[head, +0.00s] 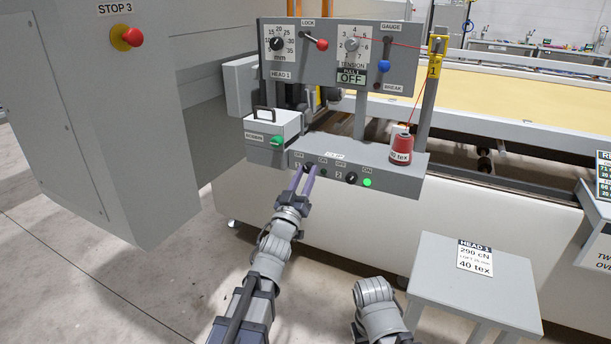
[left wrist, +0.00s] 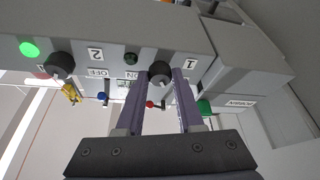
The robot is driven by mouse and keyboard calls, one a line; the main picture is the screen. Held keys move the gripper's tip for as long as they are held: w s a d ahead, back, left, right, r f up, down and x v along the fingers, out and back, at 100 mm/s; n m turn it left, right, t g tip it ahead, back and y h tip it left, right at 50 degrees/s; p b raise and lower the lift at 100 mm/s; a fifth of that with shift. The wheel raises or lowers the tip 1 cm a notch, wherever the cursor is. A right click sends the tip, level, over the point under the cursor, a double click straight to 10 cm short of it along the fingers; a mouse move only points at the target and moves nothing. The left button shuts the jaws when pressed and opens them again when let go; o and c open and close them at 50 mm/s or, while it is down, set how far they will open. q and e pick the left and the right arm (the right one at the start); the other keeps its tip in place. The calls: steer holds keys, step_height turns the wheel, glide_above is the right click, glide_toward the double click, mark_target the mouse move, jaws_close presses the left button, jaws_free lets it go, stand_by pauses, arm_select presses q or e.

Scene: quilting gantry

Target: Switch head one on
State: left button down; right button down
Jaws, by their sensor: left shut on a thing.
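The grey switch box (head: 405,178) below the HEAD 1 panel carries two black rotary knobs. Knob 1 (head: 308,166) is at the left, with a dark, unlit green lamp (head: 323,173) beside it. Knob 2 (head: 351,178) has a bright green lit lamp (head: 367,183). My left gripper (head: 306,173) reaches up to the box with its purple fingers shut on knob 1. In the left wrist view knob 1 (left wrist: 160,72) sits between the fingertips, which partly hide its sides; its pointer direction is unclear. My right arm shows at the bottom, but its gripper is out of view.
Above is the HEAD 1 panel (head: 320,74) with a red lock lever, dials and an OFF sign. A red thread cone (head: 401,150) stands on the box's right end. A bobbin box (head: 274,130) is close left. A grey stand (head: 470,280) is at the right.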

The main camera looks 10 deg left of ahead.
arm_select(q)
steer(key=shift+a+m, duration=0.1)
steer(key=shift+m, duration=0.4)
steer(key=m+h, duration=0.1)
steer(key=m, duration=0.2)
steer(key=shift+a+h, duration=0.1)
steer(key=shift+h, duration=0.3)
steer(key=m+g+h, duration=0.1)
steer(key=m+h, duration=0.1)
steer(key=m, duration=0.2)
steer(key=shift+w+a+r, duration=0.1)
steer(key=m+h, duration=0.1)
steer(key=m, duration=0.1)
steer(key=m+g+h+p, duration=0.1)
steer(key=m, duration=0.2)
steer(key=shift+a+r+g, duration=0.1)
steer(key=shift+g, duration=0.2)
steer(key=shift+m+g+h+p, duration=0.7)
steer(key=shift+m+h+p, duration=0.1)
steer(key=shift+m, duration=1.2)
steer(key=c, duration=0.5)
jaws_free()
steer(key=shift+c, duration=0.2)
steer(key=b+v, duration=0.2)
steer(key=v, duration=0.6)
